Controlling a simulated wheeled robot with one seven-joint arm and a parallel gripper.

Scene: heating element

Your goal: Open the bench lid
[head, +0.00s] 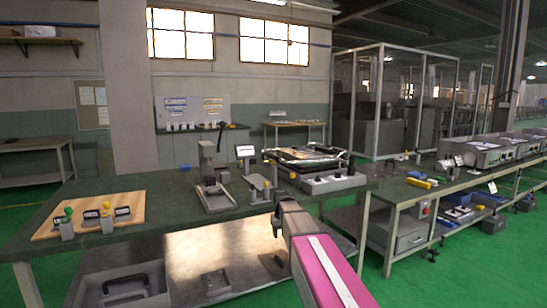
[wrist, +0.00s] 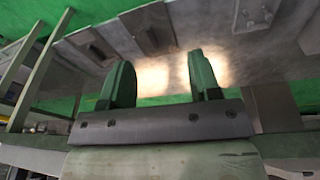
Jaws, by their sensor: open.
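A bench-top unit (head: 335,184) with a grey base and front knobs stands at the right end of the dark green bench. A flat, shiny panel with a dark frame (head: 305,155) lies over its top and looks like the lid; it appears down. My gripper (head: 277,225) is in front of the bench, below and to the left of the unit, partly hidden by my arm. In the wrist view, my gripper's two green fingers (wrist: 160,75) are apart with nothing between them. The lid cannot be made out in the wrist view.
A press-like fixture (head: 212,180) and a small display (head: 245,152) stand left of the unit. A wooden board (head: 90,215) with several small parts lies at the bench's left. A metal lower shelf (head: 215,262) holds a grey tray (head: 125,285). Another bench (head: 400,190) stands right.

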